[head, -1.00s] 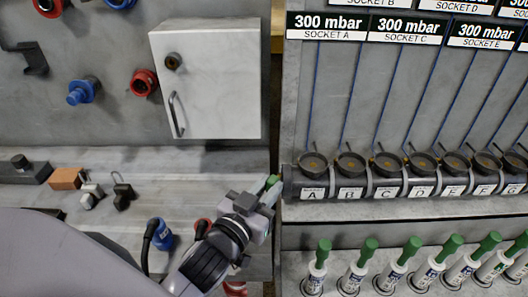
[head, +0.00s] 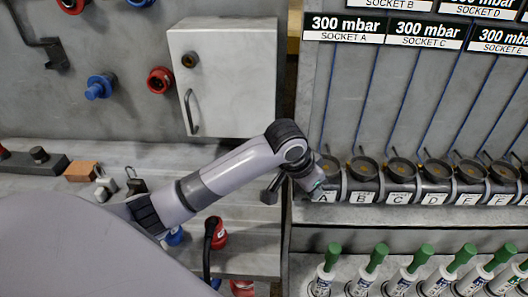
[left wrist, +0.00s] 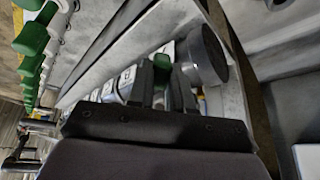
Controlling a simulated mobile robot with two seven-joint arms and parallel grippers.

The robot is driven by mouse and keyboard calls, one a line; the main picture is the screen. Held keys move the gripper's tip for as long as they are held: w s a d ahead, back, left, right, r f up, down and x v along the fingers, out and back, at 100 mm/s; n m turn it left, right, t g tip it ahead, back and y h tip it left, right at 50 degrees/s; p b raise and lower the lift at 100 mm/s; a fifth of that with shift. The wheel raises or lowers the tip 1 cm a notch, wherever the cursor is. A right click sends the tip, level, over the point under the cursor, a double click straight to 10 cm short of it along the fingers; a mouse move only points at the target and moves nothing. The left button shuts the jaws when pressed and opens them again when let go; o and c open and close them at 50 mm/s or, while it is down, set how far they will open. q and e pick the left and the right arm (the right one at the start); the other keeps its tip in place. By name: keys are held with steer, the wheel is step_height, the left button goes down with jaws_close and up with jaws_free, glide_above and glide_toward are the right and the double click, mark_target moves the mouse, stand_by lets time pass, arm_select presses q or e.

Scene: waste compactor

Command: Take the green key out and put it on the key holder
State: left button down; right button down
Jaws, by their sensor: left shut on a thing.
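My left gripper (head: 312,182) is beside socket A at the left end of the socket row (head: 363,172). In the left wrist view its two dark fingers (left wrist: 161,88) are shut on the green key (left wrist: 163,69). The key's green end shows between the fingers, with the grey round end of the socket pipe (left wrist: 205,55) close beside it. In the head view the key is mostly hidden by my wrist; I cannot tell whether it touches the socket. Several green-topped white keys (head: 324,268) stand upright in a row on the shelf below. My right gripper is not in view.
A white cabinet (head: 225,80) with a handle is on the wall at left. Below it, a ledge (head: 110,155) holds an orange block (head: 81,171) and padlocks (head: 135,181). A red plug (head: 217,232) hangs below my arm. The strip between sockets and lower keys is clear.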

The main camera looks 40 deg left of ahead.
arm_select(q)
steer(key=s+a+r+m+g+y, duration=0.1)
steer(key=a+r+g, duration=0.4)
steer(key=a, duration=0.5)
step_height(320, 180, up, 3)
steer(key=s+y, duration=0.1)
steer(key=s, duration=0.1)
steer(key=shift+s+a+f, duration=0.15)
steer(key=shift+s+a, duration=0.15)
steer(key=shift+s, duration=0.05)
steer(key=shift+f+b, duration=0.4)
steer(key=shift+f, duration=2.4)
steer(key=shift+p, duration=0.4)
steer(key=shift+f, duration=1.75)
